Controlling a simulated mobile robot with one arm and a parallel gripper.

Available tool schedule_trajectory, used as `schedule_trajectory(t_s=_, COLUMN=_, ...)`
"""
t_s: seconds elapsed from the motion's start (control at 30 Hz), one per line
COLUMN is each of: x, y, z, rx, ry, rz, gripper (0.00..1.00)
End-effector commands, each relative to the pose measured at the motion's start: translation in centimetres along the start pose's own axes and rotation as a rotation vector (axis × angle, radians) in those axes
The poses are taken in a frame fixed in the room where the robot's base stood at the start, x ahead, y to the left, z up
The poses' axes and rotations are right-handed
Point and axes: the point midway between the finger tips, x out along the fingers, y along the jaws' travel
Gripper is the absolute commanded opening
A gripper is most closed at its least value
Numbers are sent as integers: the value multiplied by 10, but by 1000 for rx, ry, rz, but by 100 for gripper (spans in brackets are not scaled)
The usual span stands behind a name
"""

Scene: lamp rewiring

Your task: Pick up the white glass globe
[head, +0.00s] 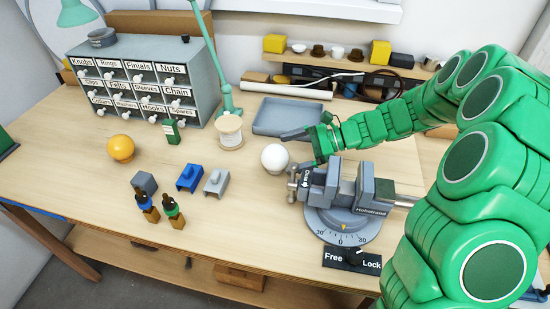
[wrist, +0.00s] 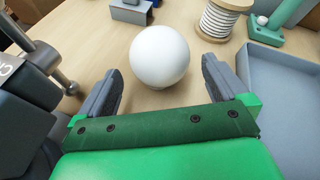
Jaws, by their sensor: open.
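The white glass globe (head: 275,158) sits on the wooden table, left of the vise and below the grey tray. In the wrist view the white globe (wrist: 160,56) lies just beyond my fingertips, roughly centred between them. My gripper (head: 300,145) is at the right of the globe, low over the table. In the wrist view my gripper (wrist: 160,80) is open and empty, its two dark fingers spread on either side, apart from the globe.
The grey vise (head: 335,195) stands close to my gripper, with its handle near the globe. The shallow grey tray (head: 288,117) is behind. An orange globe (head: 120,148) is farther left.

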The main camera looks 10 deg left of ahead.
Motion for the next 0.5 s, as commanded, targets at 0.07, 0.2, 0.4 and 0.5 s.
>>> schedule_trajectory(t_s=0.07, x=6, y=0, z=0, rx=0, ry=-1, rz=1, gripper=100)
schedule_trajectory(t_s=0.2, x=14, y=0, z=1, rx=-1, ry=0, rz=1, gripper=100)
schedule_trajectory(t_s=0.4, x=39, y=1, z=3, rx=-1, ry=2, rz=2, gripper=100)
schedule_trajectory(t_s=0.5, x=51, y=0, z=3, rx=-1, ry=0, rz=1, gripper=100)
